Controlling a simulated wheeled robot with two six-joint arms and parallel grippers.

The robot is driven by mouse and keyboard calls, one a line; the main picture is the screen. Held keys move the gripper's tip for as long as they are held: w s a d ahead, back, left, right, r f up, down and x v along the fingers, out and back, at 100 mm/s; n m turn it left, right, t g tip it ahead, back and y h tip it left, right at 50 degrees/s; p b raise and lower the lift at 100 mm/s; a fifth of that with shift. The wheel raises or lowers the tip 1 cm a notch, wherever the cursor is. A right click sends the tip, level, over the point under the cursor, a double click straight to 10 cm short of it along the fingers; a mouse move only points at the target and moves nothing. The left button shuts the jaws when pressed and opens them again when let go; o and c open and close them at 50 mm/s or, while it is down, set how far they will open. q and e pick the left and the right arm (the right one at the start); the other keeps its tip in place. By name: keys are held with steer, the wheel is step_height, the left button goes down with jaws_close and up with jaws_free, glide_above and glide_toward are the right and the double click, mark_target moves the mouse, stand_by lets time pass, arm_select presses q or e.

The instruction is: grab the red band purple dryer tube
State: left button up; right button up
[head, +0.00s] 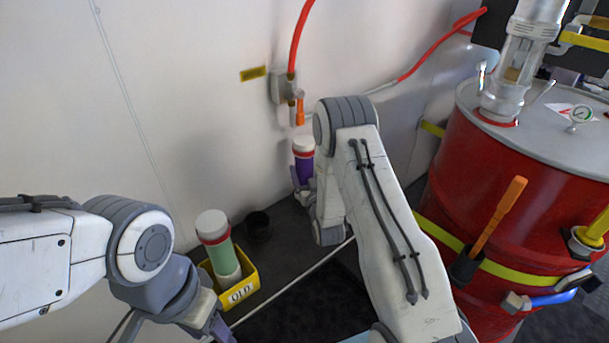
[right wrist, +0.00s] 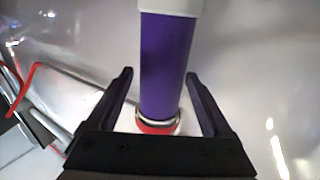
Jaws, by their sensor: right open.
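The purple dryer tube (head: 304,168) stands upright near the white wall, with a white cap and a red band near its top in the head view. In the right wrist view the purple tube (right wrist: 166,65) lies between my open fingers, with gaps on both sides, and its red band (right wrist: 156,127) shows near the gripper's palm. My right gripper (right wrist: 159,78) is open around the tube; in the head view my arm partly hides it. My left gripper (head: 218,328) is at the bottom edge, partly cut off, and its opening is unclear.
A green tube (head: 221,256) with a red band stands in a yellow bin (head: 240,287) marked OLD. A black cup (head: 258,226) sits on the dark surface. A large red drum (head: 500,190) stands at right. A red hose and orange-handled valve (head: 300,108) are on the wall above the purple tube.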

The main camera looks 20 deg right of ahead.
steer(key=w, duration=0.5)
steer(key=shift+d, duration=0.15)
steer(key=c, duration=1.2)
steer(key=shift+r, duration=0.15)
jaws_close()
